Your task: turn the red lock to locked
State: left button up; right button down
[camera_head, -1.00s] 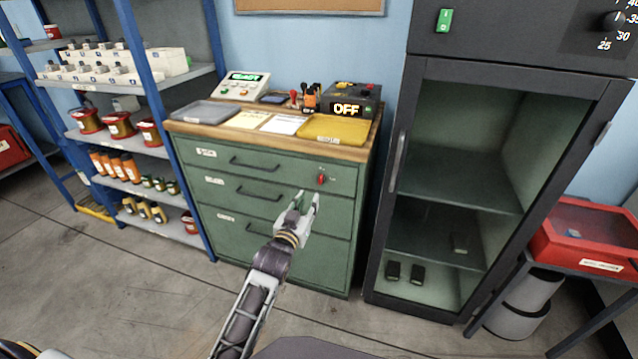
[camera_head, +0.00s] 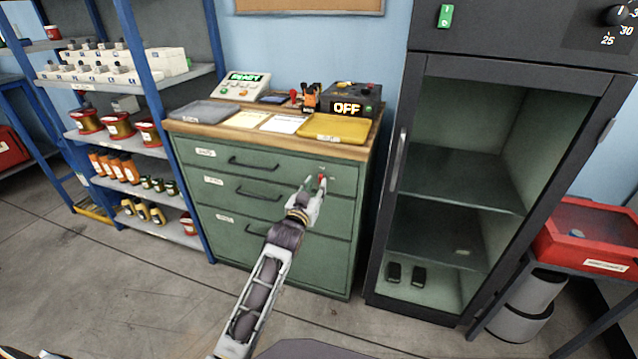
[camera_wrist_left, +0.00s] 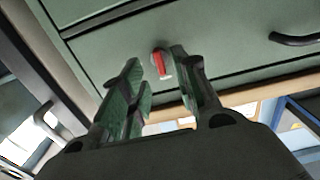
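The red lock (camera_head: 322,181) is a small red knob at the upper right of the green cabinet's (camera_head: 230,228) top drawer. In the left wrist view the red lock (camera_wrist_left: 158,62) shows as a red handle on a round base, between the fingertips and beyond them. My left gripper (camera_head: 314,188) is at the drawer front, right by the lock. In the left wrist view my left gripper (camera_wrist_left: 155,75) is open, with a finger on each side of the lock. I cannot tell whether a finger touches it. My right gripper is not in view.
The cabinet top holds a grey tray (camera_head: 205,112), a yellow tray (camera_head: 338,129) and a box reading OFF (camera_head: 350,95). Drawer handles (camera_head: 253,163) stick out left of the lock. A dark glass-door cabinet (camera_head: 392,215) stands close on the right. The floor in front is clear.

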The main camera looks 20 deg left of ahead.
aim_at(320, 180)
pick_arm(q)
jog(key=shift+w+b, duration=0.3)
jog(key=shift+w, duration=1.6)
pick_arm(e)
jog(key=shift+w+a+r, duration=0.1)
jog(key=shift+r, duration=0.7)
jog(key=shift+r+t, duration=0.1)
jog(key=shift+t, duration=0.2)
pick_arm(q)
jog(key=shift+c, duration=0.4)
grip_shut()
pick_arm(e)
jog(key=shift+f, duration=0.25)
